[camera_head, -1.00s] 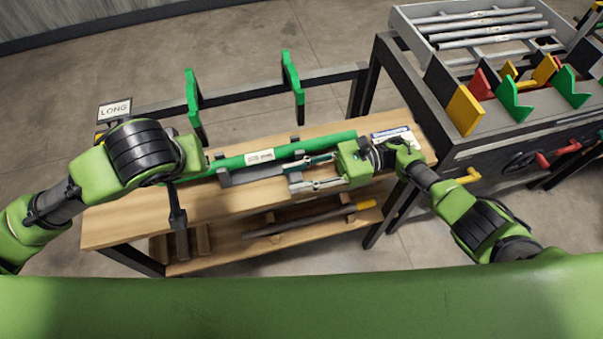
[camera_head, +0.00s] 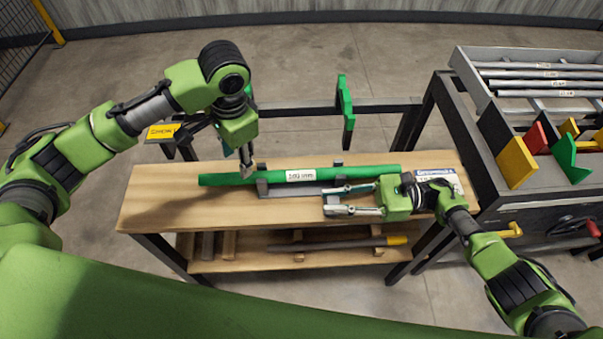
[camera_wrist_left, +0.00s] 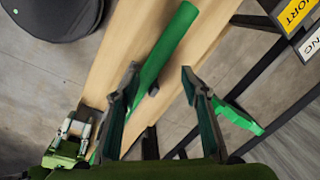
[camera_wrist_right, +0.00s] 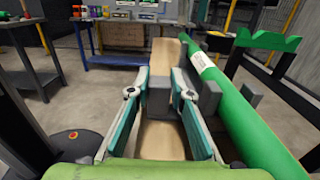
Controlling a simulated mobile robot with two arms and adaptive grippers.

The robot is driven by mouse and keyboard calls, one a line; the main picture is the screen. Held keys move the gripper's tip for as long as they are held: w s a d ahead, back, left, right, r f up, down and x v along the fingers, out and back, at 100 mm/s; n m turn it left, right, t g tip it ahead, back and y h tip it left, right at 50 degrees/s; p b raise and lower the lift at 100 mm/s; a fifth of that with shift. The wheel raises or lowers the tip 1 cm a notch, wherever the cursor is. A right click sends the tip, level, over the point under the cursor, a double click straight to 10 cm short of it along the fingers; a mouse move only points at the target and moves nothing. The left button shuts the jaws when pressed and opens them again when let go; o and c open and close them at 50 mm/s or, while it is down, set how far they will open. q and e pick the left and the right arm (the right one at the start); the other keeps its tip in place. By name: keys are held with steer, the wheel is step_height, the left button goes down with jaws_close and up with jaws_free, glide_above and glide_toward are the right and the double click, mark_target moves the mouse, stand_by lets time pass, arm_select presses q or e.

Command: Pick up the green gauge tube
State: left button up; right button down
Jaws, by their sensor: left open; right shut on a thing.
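The green gauge tube (camera_head: 350,173) lies along the workbench in grey cradles, with a white label near its middle. My left gripper (camera_head: 247,167) points down over the tube's left part. In the left wrist view my left gripper (camera_wrist_left: 155,82) is open and empty, and the tube (camera_wrist_left: 165,50) passes behind its left finger. My right gripper (camera_head: 335,200) is beside the tube, on its near side. In the right wrist view my right gripper (camera_wrist_right: 157,85) has its fingers on either side of a grey holder block (camera_wrist_right: 158,100), and the tube (camera_wrist_right: 235,105) runs to the right of them.
The wooden workbench (camera_head: 150,212) has a lower shelf with a dark bar with a yellow end (camera_head: 340,244). A green bracket (camera_head: 346,105) stands on the rail behind. A rack of grey tubes (camera_head: 540,74) is at right. The bench's left end is clear.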

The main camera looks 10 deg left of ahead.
arm_select(q)
steer(key=w+r+m+g+h, duration=0.2)
steer(key=w+r+m+g, duration=0.15)
steer(key=m, duration=0.35)
steer(key=shift+m+t, duration=0.3)
steer(key=shift+t, duration=0.05)
steer(key=shift+s+d+f, duration=0.3)
steer(key=shift+s+f, duration=0.1)
steer(key=shift+f, duration=1.35)
steer(key=shift+s+d+f, duration=0.25)
steer(key=shift+s+f, duration=0.1)
steer(key=shift+f, duration=1.4)
steer(key=shift+s+d+f, duration=0.3)
steer(key=shift+s+f, duration=0.1)
steer(key=shift+f, duration=1.35)
jaws_close()
